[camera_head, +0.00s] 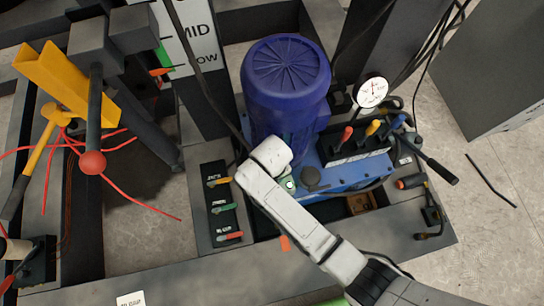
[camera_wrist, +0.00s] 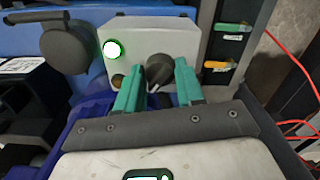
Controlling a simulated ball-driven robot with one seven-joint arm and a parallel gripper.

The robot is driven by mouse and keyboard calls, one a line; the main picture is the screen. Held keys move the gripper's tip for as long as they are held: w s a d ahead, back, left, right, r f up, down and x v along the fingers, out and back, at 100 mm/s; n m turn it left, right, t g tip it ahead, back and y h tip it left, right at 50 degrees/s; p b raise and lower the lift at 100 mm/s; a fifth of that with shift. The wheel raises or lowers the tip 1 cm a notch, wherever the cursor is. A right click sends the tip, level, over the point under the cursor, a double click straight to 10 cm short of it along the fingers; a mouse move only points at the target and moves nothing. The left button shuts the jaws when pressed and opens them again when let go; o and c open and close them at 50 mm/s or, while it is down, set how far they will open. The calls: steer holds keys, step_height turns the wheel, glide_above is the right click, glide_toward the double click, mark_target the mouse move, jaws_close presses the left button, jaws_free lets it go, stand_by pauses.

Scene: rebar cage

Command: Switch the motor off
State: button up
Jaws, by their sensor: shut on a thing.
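The blue motor (camera_head: 287,85) stands upright with a finned round cap on top. A pale grey switch box (camera_wrist: 180,34) shows in the wrist view. It carries a round green lamp (camera_wrist: 112,49), which is lit, and a black rotary knob (camera_wrist: 158,68) with a white pointer mark. My gripper (camera_wrist: 157,80) has its two teal fingers shut on the knob, one on each side. In the head view my gripper (camera_head: 286,187) is at the foot of the motor, and my arm hides most of the box and the knob.
A row of colored levers (camera_head: 370,138) and a dial gauge (camera_head: 372,92) stand right of the motor. A panel with several small lever valves (camera_head: 223,208) lies to the left. Red hoses and a yellow bracket (camera_head: 62,78) are further left. Dark cables hang nearby.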

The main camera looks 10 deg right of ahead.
steer(key=n+p, duration=0.2)
steer(key=n, duration=0.1)
steer(key=shift+r+n, duration=0.15)
steer(key=shift+n, duration=0.25)
steer(key=n+p, duration=0.2)
steer(key=n, duration=0.2)
steer(key=n+p, duration=0.2)
steer(key=n, duration=0.2)
steer(key=shift+n, duration=0.4)
steer(key=shift+n+p, duration=0.35)
steer(key=shift+n, duration=1.05)
steer(key=o, duration=1)
steer(key=shift+o, duration=0.2)
step_height(320, 180, up, 10)
steer(key=p, duration=0.1)
steer(key=shift+r, duration=0.25)
